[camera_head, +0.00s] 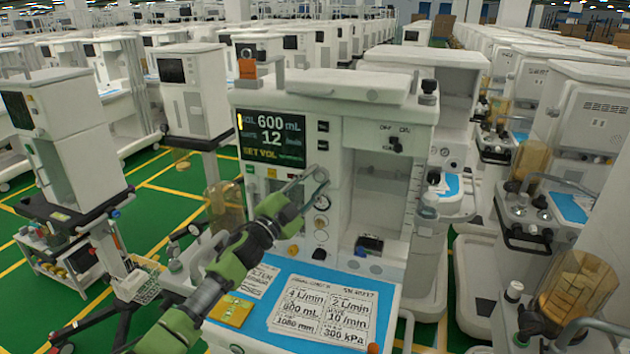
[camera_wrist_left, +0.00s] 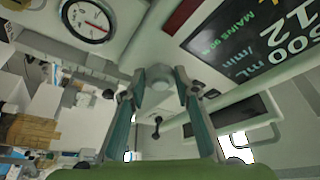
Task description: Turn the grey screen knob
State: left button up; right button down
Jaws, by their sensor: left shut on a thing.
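The cart's dark screen (camera_head: 270,138) shows 600 mL, 12 and the words SET VOL. In the left wrist view the screen (camera_wrist_left: 250,50) is at the upper right, seen tilted. The grey knob (camera_wrist_left: 160,74) sits on the pale front panel, between the fingertips of my left gripper (camera_wrist_left: 160,84). In the head view my left gripper (camera_head: 312,178) reaches the panel just below and right of the screen, and its fingers hide most of the knob. My left gripper is shut on the knob. My right gripper is not in view.
A round gauge (camera_wrist_left: 86,20) is at the upper left of the wrist view. Below the panel, a blue worktop (camera_head: 262,318) carries printed cards (camera_head: 325,312) and a yellow pad (camera_head: 231,311). Other carts stand close on both sides; green floor shows at the left.

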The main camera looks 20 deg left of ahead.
pick_arm(q)
jog(key=shift+f, duration=0.1)
jog(key=o, duration=1.1)
jog(key=v, duration=1.2)
